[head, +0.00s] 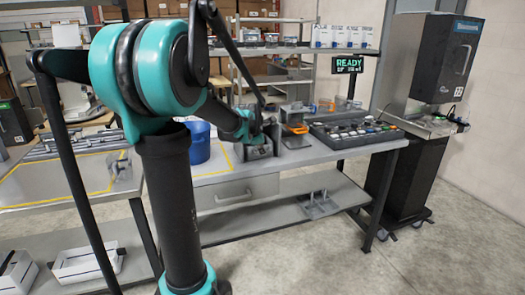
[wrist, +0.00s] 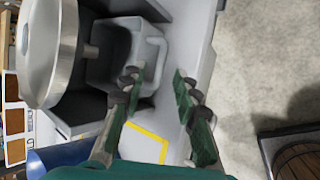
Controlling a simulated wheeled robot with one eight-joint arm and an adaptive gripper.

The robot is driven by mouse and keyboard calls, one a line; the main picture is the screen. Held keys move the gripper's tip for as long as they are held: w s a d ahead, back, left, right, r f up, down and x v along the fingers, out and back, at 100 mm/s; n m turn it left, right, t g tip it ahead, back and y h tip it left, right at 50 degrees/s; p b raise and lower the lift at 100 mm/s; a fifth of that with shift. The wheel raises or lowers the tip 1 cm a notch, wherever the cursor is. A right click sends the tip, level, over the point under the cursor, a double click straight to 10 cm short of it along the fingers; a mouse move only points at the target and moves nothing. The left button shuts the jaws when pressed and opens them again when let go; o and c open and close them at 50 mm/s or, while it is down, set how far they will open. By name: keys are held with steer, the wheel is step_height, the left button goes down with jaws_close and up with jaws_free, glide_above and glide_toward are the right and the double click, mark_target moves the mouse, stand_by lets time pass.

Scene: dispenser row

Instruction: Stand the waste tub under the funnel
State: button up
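A grey tub with a looped handle, which I take to be the waste tub (wrist: 117,52), shows in the wrist view inside or against a dark stand. A round steel vessel with a short spout, apparently the funnel (wrist: 42,52), is at its left, the spout pointing toward the tub. Whether the spout is directly above the tub is hard to tell. My gripper (wrist: 160,85) is open and empty, its fingers on either side of the handle's lower part in the picture; I see no clear contact.
A blue container (head: 197,142) stands on the bench left of my gripper. A tray of small items (head: 352,130) and an orange-marked stand (head: 294,127) are to the right. A READY display (head: 347,64) stands behind. A dark tall machine (head: 437,60) is at far right.

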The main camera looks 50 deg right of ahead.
steer(key=v, duration=0.7)
steer(key=w+a+f+m+t+y, duration=0.1)
steer(key=w+a+f+m, duration=0.2)
steer(key=a, duration=0.6)
steer(key=w+a+f+y, duration=0.2)
steer(key=w+a+f, duration=0.2)
steer(key=a, duration=0.5)
steer(key=w+a+f+m+t+y, duration=0.1)
steer(key=w+a+f+m, duration=0.2)
steer(key=a, duration=0.6)
steer(key=s+a+f+m+y, duration=0.1)
steer(key=s+a+f, duration=0.2)
steer(key=a, duration=0.5)
steer(key=s+a+f+m+y, duration=0.1)
steer(key=s+a+f, duration=0.2)
steer(key=a+f, duration=0.2)
steer(key=s+a+f+m+g+y, duration=0.1)
steer(key=s+a+f+m, duration=0.1)
steer(key=a, duration=1)
step_height(320, 180, down, 2)
steer(key=shift+s+f+y, duration=0.25)
steer(key=shift+s+y, duration=0.15)
steer(key=shift+s, duration=0.3)
